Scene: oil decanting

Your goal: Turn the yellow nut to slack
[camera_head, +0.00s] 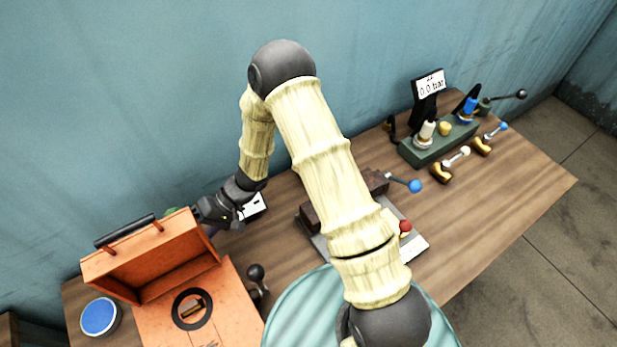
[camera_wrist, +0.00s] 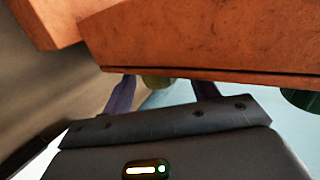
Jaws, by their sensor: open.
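My gripper (camera_head: 207,218) is at the upper right edge of the raised orange lid (camera_head: 150,262), close to the wall. In the wrist view my gripper (camera_wrist: 166,88) is open, its two purple fingers apart. An olive-yellow round part (camera_wrist: 157,83) shows between the fingers, its top cut off by the orange lid (camera_wrist: 200,42). I cannot tell whether it is the yellow nut or whether a finger touches it. In the head view a small yellow knob (camera_head: 444,128) sits on the green block (camera_head: 430,148) at the right, far from my gripper.
A green round part (camera_wrist: 300,98) shows at the right of the wrist view. A white-faced box (camera_head: 254,207) lies right of my gripper. A vise-like device (camera_head: 310,217) stands mid-bench. A blue-topped tin (camera_head: 99,317) is at lower left. Bench space at the right front is clear.

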